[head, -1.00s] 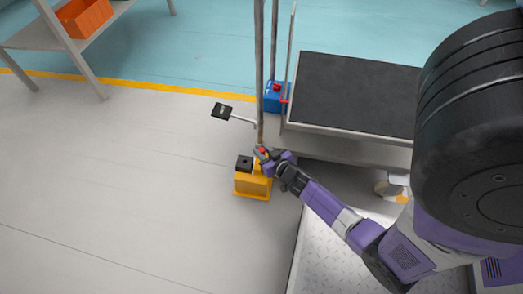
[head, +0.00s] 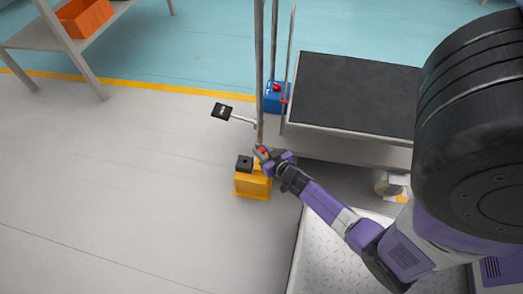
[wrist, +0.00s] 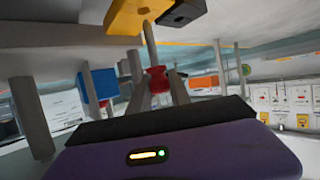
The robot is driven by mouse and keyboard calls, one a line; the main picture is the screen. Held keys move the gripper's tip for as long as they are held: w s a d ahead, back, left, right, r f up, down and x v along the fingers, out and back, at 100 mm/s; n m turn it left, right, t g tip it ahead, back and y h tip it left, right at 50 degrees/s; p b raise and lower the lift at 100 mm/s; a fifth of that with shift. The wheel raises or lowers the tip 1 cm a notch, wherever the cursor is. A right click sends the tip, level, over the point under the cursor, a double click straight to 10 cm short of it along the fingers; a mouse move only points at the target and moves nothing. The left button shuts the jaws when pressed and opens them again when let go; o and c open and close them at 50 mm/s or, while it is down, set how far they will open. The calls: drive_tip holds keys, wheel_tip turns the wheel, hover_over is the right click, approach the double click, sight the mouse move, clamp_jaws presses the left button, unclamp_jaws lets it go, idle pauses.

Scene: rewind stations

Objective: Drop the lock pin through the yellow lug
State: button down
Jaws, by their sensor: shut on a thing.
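The lock pin has a red head (wrist: 157,80) and a thin metal shank (wrist: 150,42). My gripper (wrist: 158,92) is shut on the red head, one finger on each side. In the head view my gripper (head: 262,153) is over the back right of the yellow block (head: 252,186), and a bit of red shows between the fingers. In the wrist view the yellow lug (wrist: 124,17) is at the top edge. The shank points at it and its tip overlaps the lug's face. I cannot tell whether the tip is in the hole. A black piece (head: 245,162) sits beside the lug.
A tall upright post (head: 260,75) stands just behind my gripper. A lever with a black pad (head: 222,111) sticks out leftward. A blue block (head: 274,98) with red parts and a dark-topped cart (head: 355,95) are behind and right. The floor at left is clear.

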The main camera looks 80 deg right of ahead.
drive_tip(key=shift+f+b, duration=3.15)
drive_tip(key=shift+f, duration=0.55)
drive_tip(key=c, duration=1.1)
unclamp_jaws()
drive_tip(key=shift+r, duration=0.1)
drive_tip(key=p+v, duration=0.3)
drive_tip(key=v, duration=0.4)
drive_tip(key=shift+s+a, duration=0.25)
drive_tip(key=shift+r, duration=0.15)
